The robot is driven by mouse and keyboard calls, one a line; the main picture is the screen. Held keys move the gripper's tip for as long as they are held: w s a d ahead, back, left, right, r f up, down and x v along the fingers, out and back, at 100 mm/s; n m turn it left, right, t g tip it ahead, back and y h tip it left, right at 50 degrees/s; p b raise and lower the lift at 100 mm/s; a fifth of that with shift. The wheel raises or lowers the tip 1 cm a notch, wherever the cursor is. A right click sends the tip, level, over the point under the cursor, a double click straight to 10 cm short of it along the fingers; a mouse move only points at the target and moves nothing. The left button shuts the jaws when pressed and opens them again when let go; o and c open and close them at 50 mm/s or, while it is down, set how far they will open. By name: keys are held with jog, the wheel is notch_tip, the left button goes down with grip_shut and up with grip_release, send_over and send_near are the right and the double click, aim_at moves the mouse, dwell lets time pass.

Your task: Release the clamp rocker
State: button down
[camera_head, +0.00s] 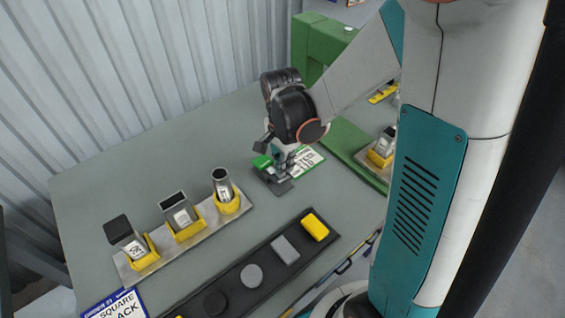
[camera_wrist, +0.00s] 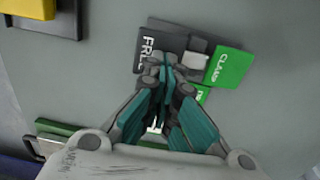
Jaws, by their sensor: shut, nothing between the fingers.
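The clamp rocker lies on the table under my gripper. In the wrist view it has a dark grey part (camera_wrist: 150,46) with white letters beginning "FR" and a bright green part (camera_wrist: 229,66) marked "CLAMP", with a light grey block (camera_wrist: 195,60) between them. In the head view its green part (camera_head: 263,162) shows just left of my gripper (camera_head: 283,172). My gripper is shut and empty, fingers pointing down. In the wrist view its fingertips (camera_wrist: 165,62) are over the dark part beside the lettering. I cannot tell whether they touch it. The fingers hide part of the rocker.
A green-and-white label (camera_head: 308,160) lies right of the rocker. A metal rack (camera_head: 207,214) with three profile pieces in yellow holders stands left. A black tray (camera_head: 232,287) with several shapes lies in front. A green machine frame (camera_head: 318,38) rises behind. The table's (camera_head: 110,182) left back is clear.

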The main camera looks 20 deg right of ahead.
jog(key=shift+s+d+f+t+y, duration=0.15)
jog(key=shift+s+f+t+y, duration=0.2)
jog(key=shift+t, duration=0.55)
jog(key=shift+s+f+t+b, duration=0.2)
jog(key=shift+f+t+b, duration=0.1)
jog(key=shift+b, duration=0.3)
jog(key=shift+r, duration=0.1)
jog(key=shift+r+p, duration=0.2)
jog(key=shift+p, duration=0.1)
notch_tip(320, 180, up, 13)
jog(key=s+p, duration=0.3)
jog(key=p, duration=0.3)
jog(key=shift+d, duration=0.35)
jog(key=shift+r, duration=0.15)
